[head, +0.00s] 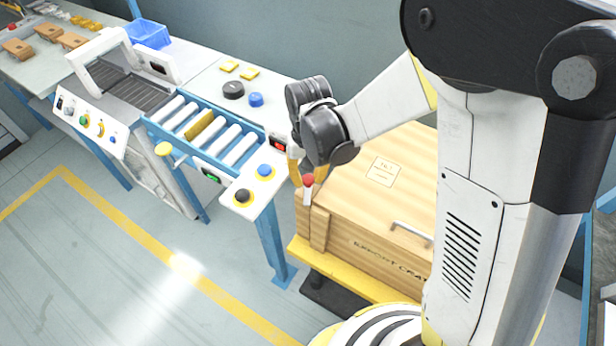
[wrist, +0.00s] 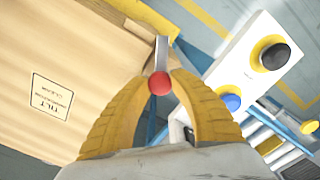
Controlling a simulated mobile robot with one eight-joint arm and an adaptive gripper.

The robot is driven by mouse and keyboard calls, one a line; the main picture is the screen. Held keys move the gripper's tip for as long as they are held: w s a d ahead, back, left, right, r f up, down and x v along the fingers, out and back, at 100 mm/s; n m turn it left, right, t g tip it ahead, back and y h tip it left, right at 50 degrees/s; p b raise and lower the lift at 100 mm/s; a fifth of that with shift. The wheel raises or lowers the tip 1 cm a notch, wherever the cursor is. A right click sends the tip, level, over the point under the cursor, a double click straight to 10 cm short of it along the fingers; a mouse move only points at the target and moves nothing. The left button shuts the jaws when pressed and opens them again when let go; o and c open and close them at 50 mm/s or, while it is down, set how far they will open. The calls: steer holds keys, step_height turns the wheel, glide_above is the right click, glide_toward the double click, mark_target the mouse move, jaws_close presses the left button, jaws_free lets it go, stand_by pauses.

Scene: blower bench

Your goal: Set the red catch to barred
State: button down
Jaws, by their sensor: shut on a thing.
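The red catch shows as a red ball knob (head: 308,180) on a grey metal lever at the left end of the wooden crate (head: 345,225). In the wrist view the red knob (wrist: 159,82) sits between the yellow fingertips, with its grey lever (wrist: 161,52) running on past it beside the crate's edge. My gripper (head: 302,180) is shut on the red catch at the knob, its yellow fingers on either side. It also shows in the wrist view (wrist: 160,85). Any marks for the catch's positions cannot be made out.
A roller conveyor (head: 205,130) stands left of the crate, with a black button (head: 243,196) and a blue button (head: 264,171) at its near end. The crate has a metal handle (head: 411,232) and rests on a yellow platform (head: 340,271). The floor at left is clear.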

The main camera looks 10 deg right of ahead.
mark_target(308, 179)
steer(key=n+b, duration=0.1)
steer(key=n, duration=0.5)
steer(key=shift+n, duration=0.4)
steer(key=n+b, duration=0.1)
steer(key=n, duration=0.4)
steer(key=shift+n, duration=0.4)
steer(key=c, duration=1.1)
jaws_free()
step_height(308, 179, up, 12)
